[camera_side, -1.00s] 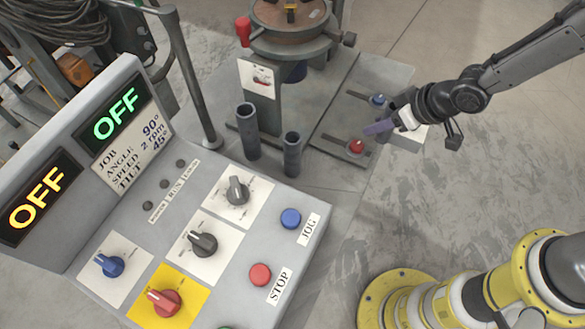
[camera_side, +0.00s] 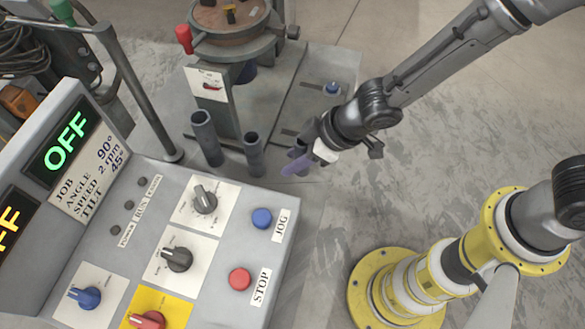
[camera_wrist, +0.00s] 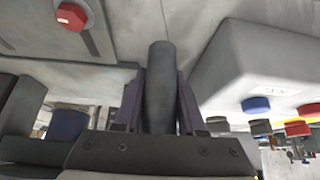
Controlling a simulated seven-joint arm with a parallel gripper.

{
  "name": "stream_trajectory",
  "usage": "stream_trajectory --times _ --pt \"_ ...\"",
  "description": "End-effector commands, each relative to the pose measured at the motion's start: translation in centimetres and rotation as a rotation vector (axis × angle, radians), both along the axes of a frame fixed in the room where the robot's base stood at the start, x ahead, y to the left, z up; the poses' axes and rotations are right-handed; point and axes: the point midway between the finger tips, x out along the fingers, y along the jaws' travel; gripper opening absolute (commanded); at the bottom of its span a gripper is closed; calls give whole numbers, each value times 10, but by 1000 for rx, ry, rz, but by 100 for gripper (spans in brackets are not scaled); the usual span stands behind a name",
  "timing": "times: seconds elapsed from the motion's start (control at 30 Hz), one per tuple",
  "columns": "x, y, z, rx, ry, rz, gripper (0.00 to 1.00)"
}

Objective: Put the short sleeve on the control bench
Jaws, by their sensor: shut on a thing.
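My gripper (camera_side: 291,166) is in the side view, just right of the standing sleeves and beyond the control bench's far right corner. Its purple fingers point down and left. In the wrist view the gripper (camera_wrist: 160,78) is shut on a dark grey cylinder, which I take as the short sleeve (camera_wrist: 160,95); its rounded end reaches past the fingertips.
Two grey sleeves stand upright, a taller one (camera_side: 207,140) and another (camera_side: 254,155), close to the bench's back edge. A positioner with a round table (camera_side: 230,18) is behind. The bench has knobs and buttons.

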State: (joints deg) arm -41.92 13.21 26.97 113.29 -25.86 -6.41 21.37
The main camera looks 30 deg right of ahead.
Motion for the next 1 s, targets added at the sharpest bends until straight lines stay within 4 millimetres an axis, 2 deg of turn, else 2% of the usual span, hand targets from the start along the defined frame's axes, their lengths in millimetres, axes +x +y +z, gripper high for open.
stream_trajectory --times 0.27,0.5,0.93,0.97,1.0 --pt "0 0 -17 1 1 0 0" --pt "0 0 -47 0 1 -1 0" --pt "1 0 -53 1 -2 -1 0" --pt "0 0 -53 -1 -1 -1 43" --pt "0 0 -53 -1 -1 -1 50"
